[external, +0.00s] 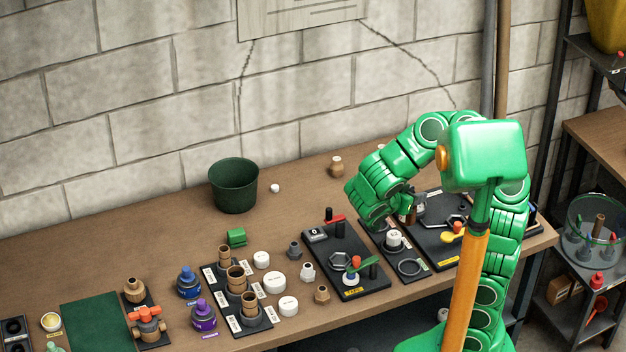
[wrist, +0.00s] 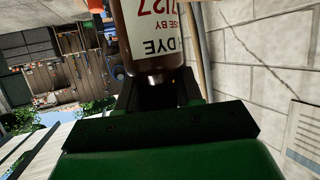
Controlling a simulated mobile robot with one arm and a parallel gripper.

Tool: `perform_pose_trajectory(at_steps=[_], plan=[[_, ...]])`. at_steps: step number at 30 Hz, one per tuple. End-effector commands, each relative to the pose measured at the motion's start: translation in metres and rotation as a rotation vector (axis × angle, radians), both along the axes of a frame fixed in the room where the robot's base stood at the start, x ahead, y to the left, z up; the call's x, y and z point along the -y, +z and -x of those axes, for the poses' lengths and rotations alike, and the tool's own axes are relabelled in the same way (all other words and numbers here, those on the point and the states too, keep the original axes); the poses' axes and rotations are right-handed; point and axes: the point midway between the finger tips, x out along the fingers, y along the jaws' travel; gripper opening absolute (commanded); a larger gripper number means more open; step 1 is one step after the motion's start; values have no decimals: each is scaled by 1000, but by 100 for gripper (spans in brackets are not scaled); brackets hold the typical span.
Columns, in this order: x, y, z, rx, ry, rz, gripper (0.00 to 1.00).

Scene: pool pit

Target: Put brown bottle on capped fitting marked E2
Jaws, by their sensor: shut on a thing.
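My gripper (wrist: 158,95) is shut on a brown bottle (wrist: 150,68) with a white and red label reading "DYE"; its far end is cut off by the top of the wrist view. In the external view my gripper (external: 406,213) is above the right half of the bench, and my arm hides most of the bottle. A white-capped fitting (external: 393,239) stands on a dark board just below and left of my gripper, apart from it. I cannot read any E2 mark; the small labels are too blurred.
A black panel (external: 345,262) with a red lever lies left of the fitting, another black panel (external: 438,262) lies right. Several white caps and brown fittings stand mid-bench. A green pot (external: 233,186) stands near the wall.

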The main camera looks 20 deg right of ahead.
Motion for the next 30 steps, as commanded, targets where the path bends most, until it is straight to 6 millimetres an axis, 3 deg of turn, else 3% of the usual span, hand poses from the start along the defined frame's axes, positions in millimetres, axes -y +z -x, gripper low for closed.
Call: perform_pose_trajectory(at_steps=[21, 30], plan=[[1, -52, -49, 0, -2, 1, 1], [0, -59, -56, 1, -1, -2, 1]])
